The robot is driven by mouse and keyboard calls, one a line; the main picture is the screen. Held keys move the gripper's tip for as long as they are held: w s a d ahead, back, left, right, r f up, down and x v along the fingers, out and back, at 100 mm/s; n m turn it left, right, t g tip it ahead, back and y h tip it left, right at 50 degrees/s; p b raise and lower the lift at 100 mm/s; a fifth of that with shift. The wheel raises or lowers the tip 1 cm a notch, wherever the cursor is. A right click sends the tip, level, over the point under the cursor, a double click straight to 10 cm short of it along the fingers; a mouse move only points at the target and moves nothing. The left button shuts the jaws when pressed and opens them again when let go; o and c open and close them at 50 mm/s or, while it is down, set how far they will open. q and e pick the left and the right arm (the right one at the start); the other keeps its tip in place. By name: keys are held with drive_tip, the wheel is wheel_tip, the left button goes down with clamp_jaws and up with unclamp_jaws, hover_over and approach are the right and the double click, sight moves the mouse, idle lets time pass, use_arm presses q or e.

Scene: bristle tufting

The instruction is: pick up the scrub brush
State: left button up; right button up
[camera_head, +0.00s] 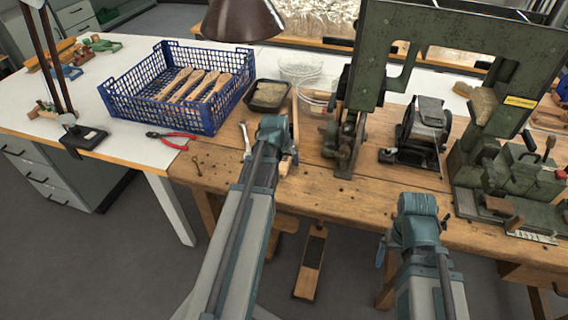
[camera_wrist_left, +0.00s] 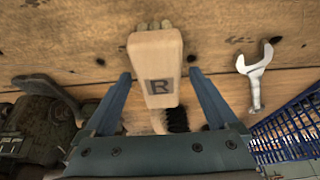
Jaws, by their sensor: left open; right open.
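In the left wrist view, a pale wooden block stamped with an R (camera_wrist_left: 160,65) lies between my left gripper's (camera_wrist_left: 160,74) two spread fingers. It seems to be the scrub brush. Short light tufts show at its top end, and dark bristles (camera_wrist_left: 178,119) show near its lower end. A gap shows beside the block, and my left gripper is open around it. In the head view the brush (camera_head: 287,165) shows just right of my left wrist, partly hidden by it. My right gripper (camera_head: 418,208) is open at the bench's front edge, its fingers mostly hidden.
A blue crate (camera_head: 118,97) of wooden handles stands left. Red pliers (camera_head: 178,141) and a wrench (camera_wrist_left: 254,76) lie nearby. A black tray (camera_head: 268,96) and clear bowls stand behind. A green machine (camera_head: 375,60) rises right. Bare wood lies in front.

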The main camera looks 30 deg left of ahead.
use_arm(q)
drive_tip(key=shift+f, duration=0.25)
idle(0.3)
clamp_jaws()
idle(0.4)
